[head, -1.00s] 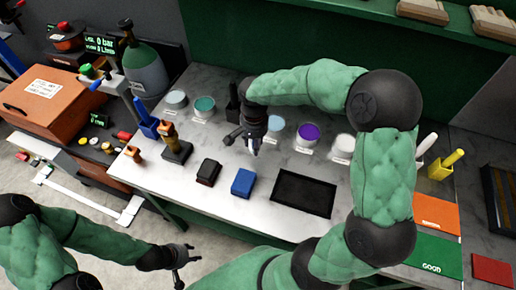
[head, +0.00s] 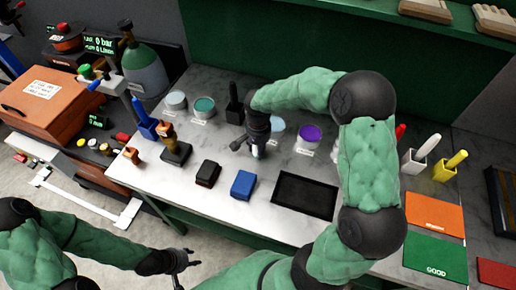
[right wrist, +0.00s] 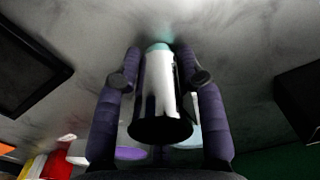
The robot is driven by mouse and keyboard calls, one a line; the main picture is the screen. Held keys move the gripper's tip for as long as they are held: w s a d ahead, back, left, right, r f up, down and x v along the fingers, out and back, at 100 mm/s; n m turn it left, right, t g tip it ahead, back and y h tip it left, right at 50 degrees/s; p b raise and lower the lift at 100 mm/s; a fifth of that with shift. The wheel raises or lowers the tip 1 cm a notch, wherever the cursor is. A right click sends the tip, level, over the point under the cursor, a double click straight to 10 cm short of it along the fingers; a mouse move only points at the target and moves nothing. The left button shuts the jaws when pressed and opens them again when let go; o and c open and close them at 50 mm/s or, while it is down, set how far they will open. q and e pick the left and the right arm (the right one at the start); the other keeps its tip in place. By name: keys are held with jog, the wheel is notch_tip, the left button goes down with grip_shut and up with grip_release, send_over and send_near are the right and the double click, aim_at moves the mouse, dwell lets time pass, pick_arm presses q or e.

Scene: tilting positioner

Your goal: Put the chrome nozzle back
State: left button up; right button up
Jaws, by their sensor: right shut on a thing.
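The chrome nozzle (right wrist: 158,92) is a shiny cylinder with a dark round end facing the camera and a teal tint at its far end. My right gripper (right wrist: 160,72) is shut on it, one purple-grey finger on each side. In the head view my right gripper (head: 256,147) points down over the bench, behind the black and blue blocks, and the nozzle shows small below it (head: 258,153). Whether the nozzle touches the bench is unclear. My left gripper (head: 182,260) hangs in front of the bench, away from everything; its finger opening is unclear.
A black tray (head: 304,196), blue block (head: 243,185), black block (head: 208,173) and brown-topped tool on a dark base (head: 175,150) stand on the bench. Teal (head: 204,108) and purple (head: 309,136) cups line the back. Orange (head: 434,213) and green mats lie right.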

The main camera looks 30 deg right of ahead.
jog(key=shift+f, duration=0.2)
jog(key=o, duration=1.1)
jog(key=shift+o, duration=0.2)
jog(key=shift+r, duration=0.15)
jog(key=shift+r, duration=0.35)
notch_tip(320, 180, up, 11)
jog(key=p, duration=0.2)
jog(key=shift+r+p, duration=0.2)
jog(key=shift+p, duration=0.2)
